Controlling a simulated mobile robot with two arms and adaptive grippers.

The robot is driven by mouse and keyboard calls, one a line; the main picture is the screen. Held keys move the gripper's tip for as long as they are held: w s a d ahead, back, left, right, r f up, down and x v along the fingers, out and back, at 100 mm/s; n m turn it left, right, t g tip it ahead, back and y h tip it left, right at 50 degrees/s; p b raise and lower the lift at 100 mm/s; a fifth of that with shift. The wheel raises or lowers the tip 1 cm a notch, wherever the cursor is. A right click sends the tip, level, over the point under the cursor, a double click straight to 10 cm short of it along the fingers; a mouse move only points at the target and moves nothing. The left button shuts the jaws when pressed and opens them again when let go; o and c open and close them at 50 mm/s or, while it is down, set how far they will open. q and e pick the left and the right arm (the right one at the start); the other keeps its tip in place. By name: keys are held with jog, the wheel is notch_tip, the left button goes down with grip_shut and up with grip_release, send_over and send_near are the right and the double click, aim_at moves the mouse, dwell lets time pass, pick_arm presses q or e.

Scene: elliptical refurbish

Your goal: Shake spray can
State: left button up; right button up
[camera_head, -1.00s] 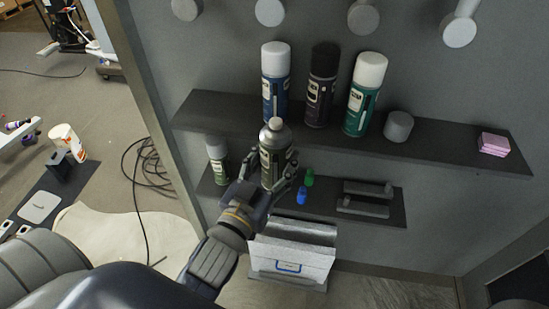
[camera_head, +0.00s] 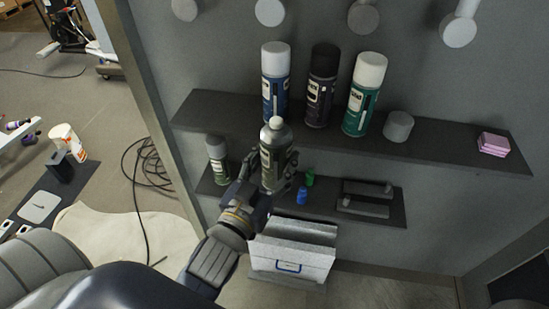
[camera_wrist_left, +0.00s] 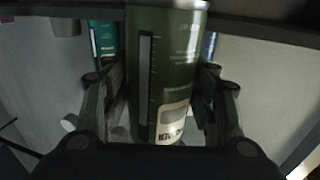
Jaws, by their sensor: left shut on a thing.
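A dark olive-green spray can (camera_head: 272,160) with a silvery top and a pale nozzle is upright in my left gripper (camera_head: 274,172), in front of the shelves. In the left wrist view the can (camera_wrist_left: 166,75) stands between the two fingers of my left gripper (camera_wrist_left: 164,100), which are shut on it. The can's label shows pale print and a dark vertical bar. My right gripper is not in view.
The upper shelf (camera_head: 450,145) holds a blue can (camera_head: 275,85), a dark can (camera_head: 321,88), a green can (camera_head: 362,97), a grey cylinder (camera_head: 398,126) and pink blocks (camera_head: 493,144). The lower shelf holds another can (camera_head: 218,160) and small bottles. A white box (camera_head: 290,262) stands below.

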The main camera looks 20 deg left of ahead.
pick_arm(q)
notch_tip(320, 180, down, 9)
notch_tip(320, 180, up, 9)
jog(key=shift+w+d+f, duration=0.1)
jog(key=shift+a, duration=0.2)
jog(key=shift+d, duration=0.1)
